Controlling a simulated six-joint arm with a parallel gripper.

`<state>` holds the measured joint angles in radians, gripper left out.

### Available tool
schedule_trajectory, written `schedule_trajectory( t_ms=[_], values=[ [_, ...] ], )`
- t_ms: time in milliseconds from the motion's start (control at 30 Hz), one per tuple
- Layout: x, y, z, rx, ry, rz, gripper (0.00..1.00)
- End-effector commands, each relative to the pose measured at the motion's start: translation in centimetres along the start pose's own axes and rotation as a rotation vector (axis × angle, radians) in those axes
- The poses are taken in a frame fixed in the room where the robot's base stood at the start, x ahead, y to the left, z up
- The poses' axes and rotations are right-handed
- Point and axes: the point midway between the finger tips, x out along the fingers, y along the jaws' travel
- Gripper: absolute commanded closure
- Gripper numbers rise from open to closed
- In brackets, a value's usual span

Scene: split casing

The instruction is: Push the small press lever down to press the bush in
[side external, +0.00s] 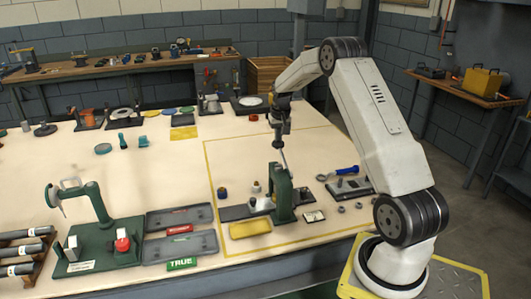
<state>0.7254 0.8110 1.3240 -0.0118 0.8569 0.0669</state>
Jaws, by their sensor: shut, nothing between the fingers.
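The small green press (284,190) stands inside the yellow-outlined area of the table. A thin pale rod, which looks like its lever (284,161), rises steeply from it, leaning slightly left. My gripper (279,142) points down just above the rod's upper end, with its fingers shut and empty. I cannot tell whether the fingertips touch the lever. A pale part (262,204) sits at the left of the press. The bush cannot be made out at this size.
A yellow block (250,229) lies in front of the press. A dark fixture with a blue-handled tool (346,171) and several small rings lie to the right. A larger green press (95,225) and grey trays (180,218) stand left. Table behind the small press is mostly clear.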

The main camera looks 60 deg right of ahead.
Motion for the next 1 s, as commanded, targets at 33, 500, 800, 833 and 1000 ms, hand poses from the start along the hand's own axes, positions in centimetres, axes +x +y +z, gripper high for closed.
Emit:
schedule_trajectory(
  t_ms=[33, 500, 800, 833, 1000],
  values=[
    [0.18, 0.01, 0.05, 0.000, -0.002, 0.000, 1.00],
    [0.25, 0.00, 0.02, 0.000, -0.002, 0.000, 1.00],
    [0.53, 0.01, -0.06, 0.000, -0.002, 0.000, 1.00],
    [0.58, 0.01, -0.08, 0.000, -0.002, 0.000, 1.00],
    [0.82, 0.01, -0.17, 0.000, -0.001, 0.000, 1.00]
  ],
)
